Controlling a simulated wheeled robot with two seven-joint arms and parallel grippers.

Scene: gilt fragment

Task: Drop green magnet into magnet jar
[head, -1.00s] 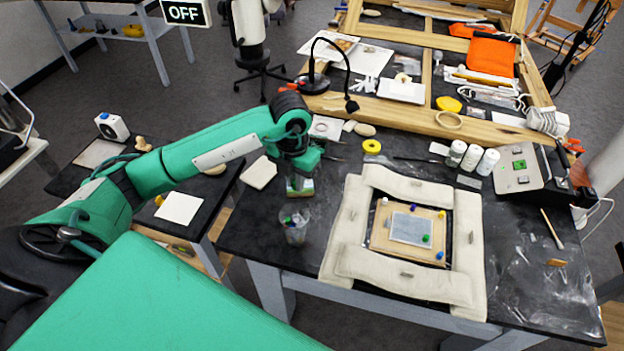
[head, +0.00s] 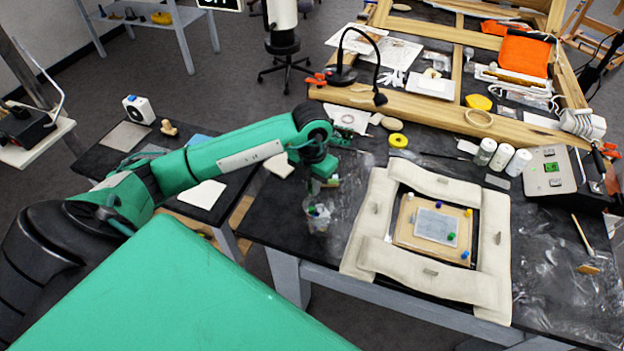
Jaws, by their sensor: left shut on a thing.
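A clear plastic jar (head: 318,215) stands at the left front part of the dark table, with small coloured magnets inside. My left gripper (head: 326,184) points down just above the jar's mouth. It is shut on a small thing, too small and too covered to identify. A green magnet (head: 451,236) shows on the grey sheet (head: 435,224) on the framed wooden board. My right gripper is out of view.
Pale padded weights (head: 380,225) surround the board. A yellow tape ring (head: 398,140), white bottles (head: 502,155) and a control box (head: 550,172) stand behind it. A black lamp (head: 378,97) rises at the back. A lower side table (head: 120,140) is at the left.

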